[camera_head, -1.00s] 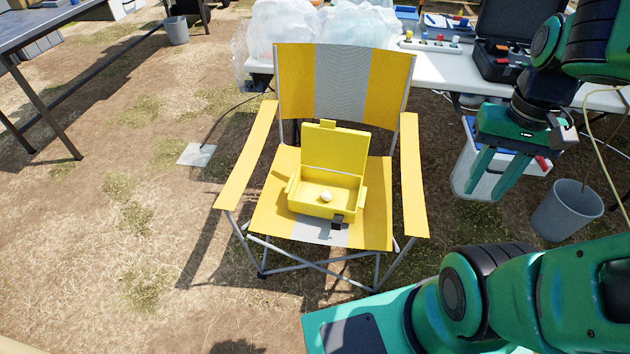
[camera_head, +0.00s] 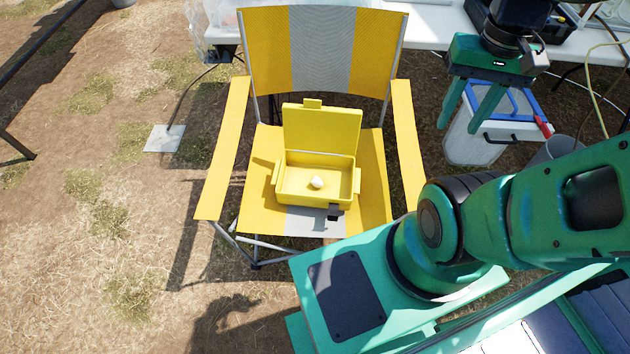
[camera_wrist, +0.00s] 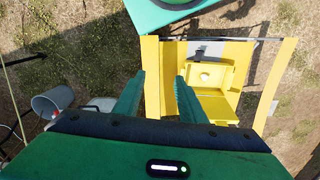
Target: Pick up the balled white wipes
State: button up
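A small white ball (camera_head: 316,182), which looks like the balled wipes, lies inside an open yellow box (camera_head: 290,196). It also shows as a pale spot in the wrist view (camera_wrist: 204,77). The box sits on the seat of a yellow and grey folding chair (camera_head: 262,150), its lid raised at the back.
The chair's two armrests (camera_head: 222,150) flank the box. A white table (camera_head: 440,28) stands behind. A white cooler with a blue rim (camera_head: 470,145) and a grey bucket (camera_head: 560,147) are on the right. Bare ground lies open on the left.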

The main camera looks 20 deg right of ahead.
jog(key=o, duration=0.3)
jog(key=shift+s+r, duration=0.15)
jog(key=shift+s, duration=0.25)
jog(key=shift+o, duration=0.2)
jog(key=w+d+f+n, duration=0.1)
jog(key=w+f+n, duration=0.55)
jog(key=w, duration=0.45)
jog(key=n+t+y, duration=0.2)
jog(key=n+y, duration=0.2)
jog(key=n, duration=1)
send_over(318, 179)
jog(key=s+d, duration=0.1)
jog(key=f, duration=4.1)
jog(key=shift+s+d+f, duration=0.1)
jog(key=shift+s+d, duration=0.1)
jog(key=shift+w+d+x, duration=0.15)
jog(key=shift+x, duration=1.3)
jog(key=shift+w+d+x, duration=0.1)
jog(key=shift+d+x, duration=0.1)
jog(key=shift+x, duration=1.3)
jog(key=shift+f, duration=0.1)
